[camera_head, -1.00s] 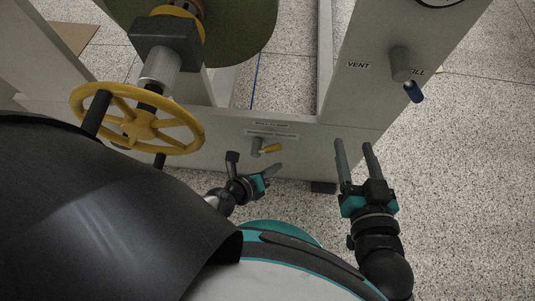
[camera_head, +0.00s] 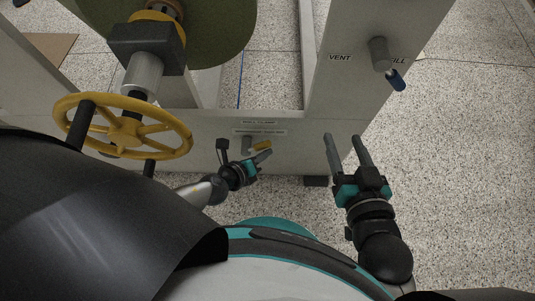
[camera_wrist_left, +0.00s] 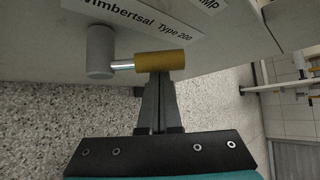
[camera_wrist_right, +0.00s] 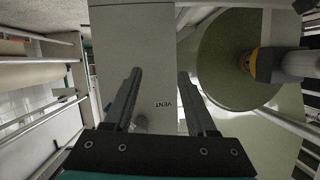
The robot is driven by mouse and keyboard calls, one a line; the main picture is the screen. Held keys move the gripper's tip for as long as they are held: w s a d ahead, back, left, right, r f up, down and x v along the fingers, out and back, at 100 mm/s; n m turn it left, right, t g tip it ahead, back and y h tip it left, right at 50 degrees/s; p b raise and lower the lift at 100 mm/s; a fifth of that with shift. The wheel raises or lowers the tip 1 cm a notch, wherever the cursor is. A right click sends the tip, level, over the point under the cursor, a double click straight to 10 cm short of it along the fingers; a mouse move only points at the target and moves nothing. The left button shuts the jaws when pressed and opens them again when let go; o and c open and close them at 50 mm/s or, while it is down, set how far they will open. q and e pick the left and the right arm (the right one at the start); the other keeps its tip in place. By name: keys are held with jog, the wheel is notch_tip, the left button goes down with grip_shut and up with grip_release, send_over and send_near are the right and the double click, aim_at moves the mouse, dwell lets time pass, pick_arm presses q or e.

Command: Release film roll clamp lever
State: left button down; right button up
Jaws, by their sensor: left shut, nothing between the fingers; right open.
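The clamp lever has a yellow handle (camera_head: 261,146) and a grey hub (camera_head: 247,142) on the light machine panel below a label. In the left wrist view the handle (camera_wrist_left: 160,64) lies sideways, pointing right from the round hub (camera_wrist_left: 100,50) on a silver shaft. My left gripper (camera_head: 266,155) is shut and empty. Its fingertips (camera_wrist_left: 159,78) are right at the handle's lower side; whether they touch it I cannot tell. My right gripper (camera_head: 343,137) is open and empty, in front of the panel's right part, away from the lever.
A yellow handwheel (camera_head: 122,127) stands left of the lever. A large green roll (camera_head: 215,35) is at the top. The speckled floor at right is clear.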

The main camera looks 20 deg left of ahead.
pick_arm(q)
jog(key=shift+a+r, duration=0.2)
pick_arm(e)
jog(key=shift+d+f, duration=0.1)
jog(key=shift+d, duration=0.1)
pick_arm(q)
jog(key=shift+r, duration=0.1)
